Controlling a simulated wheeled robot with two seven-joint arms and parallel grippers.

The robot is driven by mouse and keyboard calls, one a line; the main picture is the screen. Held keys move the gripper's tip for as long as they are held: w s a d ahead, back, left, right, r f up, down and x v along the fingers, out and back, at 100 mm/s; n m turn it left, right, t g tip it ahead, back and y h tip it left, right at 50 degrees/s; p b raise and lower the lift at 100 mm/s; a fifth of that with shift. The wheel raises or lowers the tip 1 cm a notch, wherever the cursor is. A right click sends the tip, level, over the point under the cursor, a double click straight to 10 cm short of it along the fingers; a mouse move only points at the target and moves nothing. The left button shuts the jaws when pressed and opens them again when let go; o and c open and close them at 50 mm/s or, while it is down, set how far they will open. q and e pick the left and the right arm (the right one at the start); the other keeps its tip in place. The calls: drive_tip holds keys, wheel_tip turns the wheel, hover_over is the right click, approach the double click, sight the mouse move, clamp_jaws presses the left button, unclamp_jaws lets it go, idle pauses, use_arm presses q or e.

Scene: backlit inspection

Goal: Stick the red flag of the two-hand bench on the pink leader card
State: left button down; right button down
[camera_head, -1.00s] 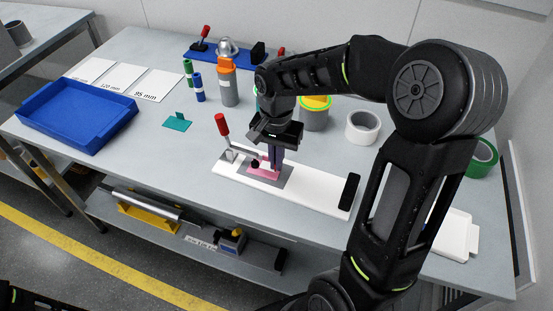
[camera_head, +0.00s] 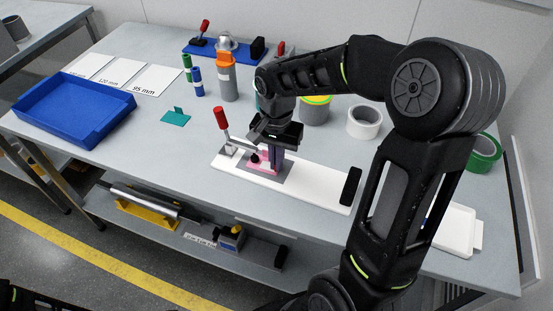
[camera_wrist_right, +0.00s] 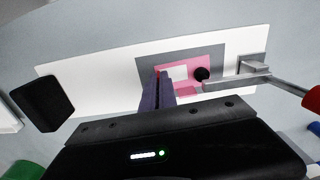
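The white two-hand bench (camera_head: 315,187) lies on the table with a grey pad (camera_wrist_right: 232,60). The pink leader card (camera_wrist_right: 207,61) lies on the pad, with a white patch on it. The black tip (camera_wrist_right: 202,74) of the red-handled clamp (camera_head: 222,118) sits at the card. My right gripper (camera_head: 276,165) points down at the card. In the right wrist view its fingers (camera_wrist_right: 158,88) are nearly together, with a thin bit of red flag (camera_wrist_right: 158,73) between their tips at the card's edge. Most of the flag is hidden.
A black block (camera_head: 350,186) stands at the bench's right end. A teal piece (camera_head: 176,117), a blue tray (camera_head: 75,110) and an orange-topped bottle (camera_head: 227,78) stand left and behind. The table's front edge is close to the bench.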

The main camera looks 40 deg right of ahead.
idle(0.4)
drive_tip(key=c, duration=1.6)
unclamp_jaws()
drive_tip(key=shift+r, duration=0.15)
wheel_tip(320, 180, up, 8)
drive_tip(key=shift+f, duration=0.2)
drive_tip(key=shift+f, duration=0.1)
